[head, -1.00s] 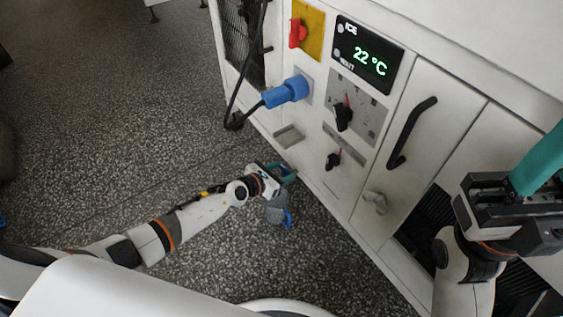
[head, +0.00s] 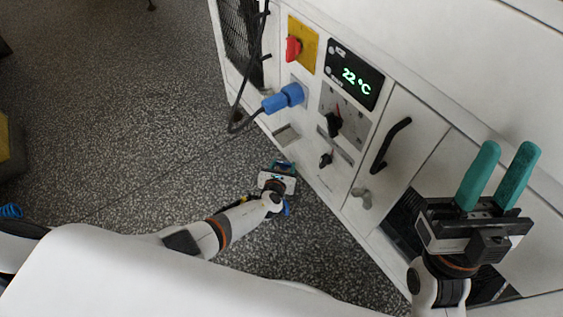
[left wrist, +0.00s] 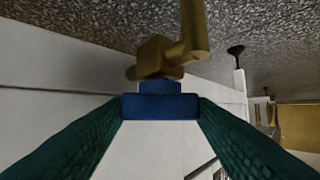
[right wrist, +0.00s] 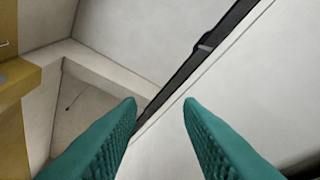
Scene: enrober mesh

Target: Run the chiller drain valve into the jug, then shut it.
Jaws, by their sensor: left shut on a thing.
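The brass drain valve (left wrist: 165,58) with its blue handle (left wrist: 160,106) shows in the left wrist view, close in front of my fingers. My left gripper (head: 279,166) is low by the chiller's base, its teal fingers shut on the blue handle. In the head view the gripper hides the valve. Only a blue bit (head: 286,208), likely the jug's handle, shows beside my left wrist; the rest of the jug is hidden. The chiller (head: 352,215) is a white cabinet with a display reading 22 °C. My right gripper (head: 508,150) is open and empty, fingers upward.
A red switch (head: 293,48) on a yellow plate, a blue plug (head: 284,98) with a dark cable, black knobs (head: 333,124) and a black door handle (head: 391,146) line the chiller's front. Speckled floor (head: 130,110) at left is mostly clear.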

